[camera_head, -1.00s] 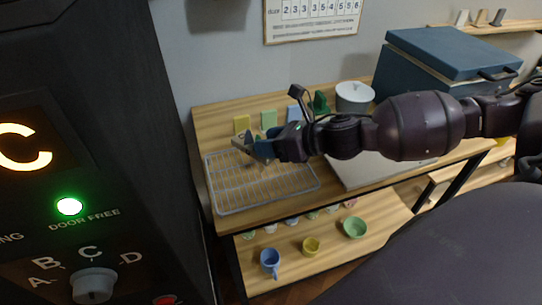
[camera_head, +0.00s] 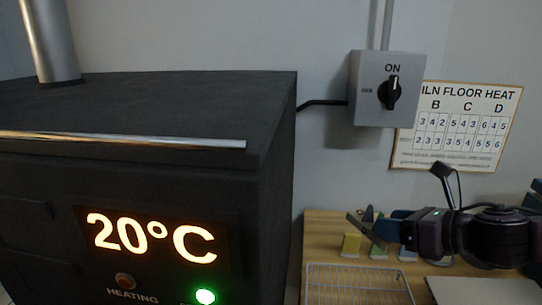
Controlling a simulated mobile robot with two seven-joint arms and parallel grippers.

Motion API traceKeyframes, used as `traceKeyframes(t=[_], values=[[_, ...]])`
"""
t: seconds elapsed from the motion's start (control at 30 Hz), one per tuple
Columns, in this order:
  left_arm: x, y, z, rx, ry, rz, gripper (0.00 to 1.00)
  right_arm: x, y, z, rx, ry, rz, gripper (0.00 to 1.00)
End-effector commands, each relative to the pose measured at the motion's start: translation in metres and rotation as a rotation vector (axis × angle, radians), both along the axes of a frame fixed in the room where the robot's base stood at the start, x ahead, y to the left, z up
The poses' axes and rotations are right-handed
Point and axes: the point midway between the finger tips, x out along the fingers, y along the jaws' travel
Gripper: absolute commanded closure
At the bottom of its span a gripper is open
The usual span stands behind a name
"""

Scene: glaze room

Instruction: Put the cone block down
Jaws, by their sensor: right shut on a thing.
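My right gripper (camera_head: 369,228) is at the lower right in the head view, its arm coming in from the right. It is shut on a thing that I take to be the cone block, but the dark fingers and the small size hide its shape. The gripper is above the wooden table, near the back edge of the wire rack (camera_head: 358,268). It looks raised clear of the rack, though the height is hard to judge. My left gripper is out of view.
The dark kiln (camera_head: 270,190) reads 20°C and fills the left. A switch box (camera_head: 370,110) reads ON.

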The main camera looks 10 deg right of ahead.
Motion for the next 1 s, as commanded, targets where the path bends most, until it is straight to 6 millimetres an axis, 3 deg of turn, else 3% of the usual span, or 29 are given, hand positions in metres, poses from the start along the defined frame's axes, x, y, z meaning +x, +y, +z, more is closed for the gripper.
traceKeyframes(t=[0.23,0.53,1.0], values=[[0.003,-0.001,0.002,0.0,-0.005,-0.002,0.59,0.023,-0.024,0.01,0.001,-0.004,-0.113,0.93],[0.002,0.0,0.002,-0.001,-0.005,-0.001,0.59,0.039,-0.008,0.001,0.006,0.003,-0.214,0.93],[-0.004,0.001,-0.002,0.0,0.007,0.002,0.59,0.036,0.023,-0.042,0.009,0.005,-0.39,0.94]])
